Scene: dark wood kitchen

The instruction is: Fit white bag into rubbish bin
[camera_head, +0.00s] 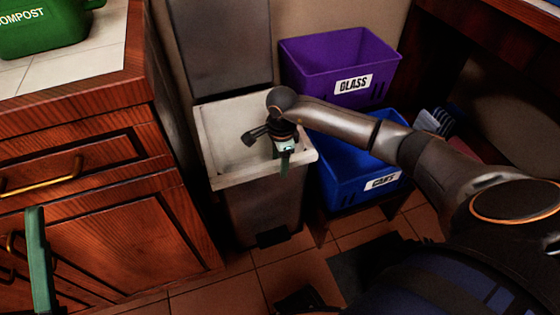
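The rubbish bin (265,208) is grey and stands upright on the floor with its lid (220,50) raised against the wall. A whitish lining, which looks like the white bag (222,137), covers the bin's inside and its rim. Whether it is tucked in all round cannot be told. My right gripper (284,165) is over the front right part of the bin opening, with a green finger pointing down near the front rim. Its grip is too small to make out. A green finger of my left gripper (40,262) shows at the lower left, before the drawers; the rest is cut off.
A purple GLASS crate (310,58) and a blue CANS crate (345,185) stand right of the bin. A wooden cabinet (125,235) is close on the left, with a green COMPOST container (40,38) on top. Tiled floor (215,298) is open in front.

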